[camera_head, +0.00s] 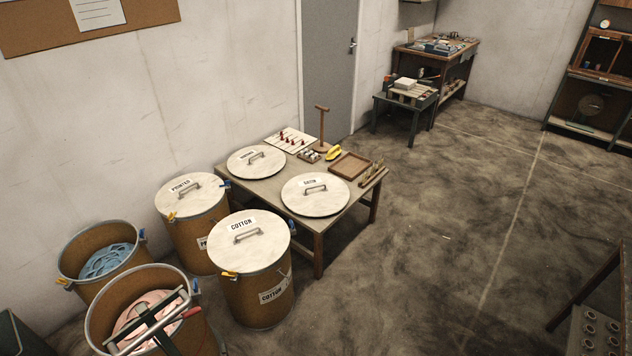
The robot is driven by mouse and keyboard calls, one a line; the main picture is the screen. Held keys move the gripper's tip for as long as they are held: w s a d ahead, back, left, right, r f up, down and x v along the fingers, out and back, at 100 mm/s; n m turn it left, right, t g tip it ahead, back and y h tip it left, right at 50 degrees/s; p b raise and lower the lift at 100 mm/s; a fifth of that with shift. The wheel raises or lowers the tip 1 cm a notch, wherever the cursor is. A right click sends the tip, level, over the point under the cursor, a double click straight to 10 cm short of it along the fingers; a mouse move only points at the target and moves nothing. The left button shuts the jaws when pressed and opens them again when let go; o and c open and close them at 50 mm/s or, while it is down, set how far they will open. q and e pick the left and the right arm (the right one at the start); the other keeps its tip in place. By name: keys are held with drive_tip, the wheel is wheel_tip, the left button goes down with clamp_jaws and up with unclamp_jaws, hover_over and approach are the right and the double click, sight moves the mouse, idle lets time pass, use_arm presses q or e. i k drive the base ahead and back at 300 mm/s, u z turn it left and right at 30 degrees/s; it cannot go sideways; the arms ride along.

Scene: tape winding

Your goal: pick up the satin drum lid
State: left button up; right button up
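The satin drum lid (318,205) is a round, pale disc with a small label reading SATIN and a raised metal handle (316,188). It lies flat on the front right part of the low wooden table (298,215). Its handle is unobstructed and nothing lies on top of it. Neither of my grippers shows in the head view.
A second pale lid (256,166) lies on the table, beside a wooden tray (350,166) and an upright post (322,126). Lidded drums marked PRINTED (192,220) and COTTON (258,295) stand left. Open drums hold blue cloth (106,260) and pink cloth (135,310).

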sight(309, 195)
drive_tip(key=z, duration=0.35)
drive_tip(key=i, duration=0.6)
drive_tip(key=z, duration=0.45)
drive_tip(key=i, duration=1.45)
drive_tip(key=u, duration=0.6)
drive_tip(key=i, duration=0.75)
drive_tip(key=u, duration=0.8)
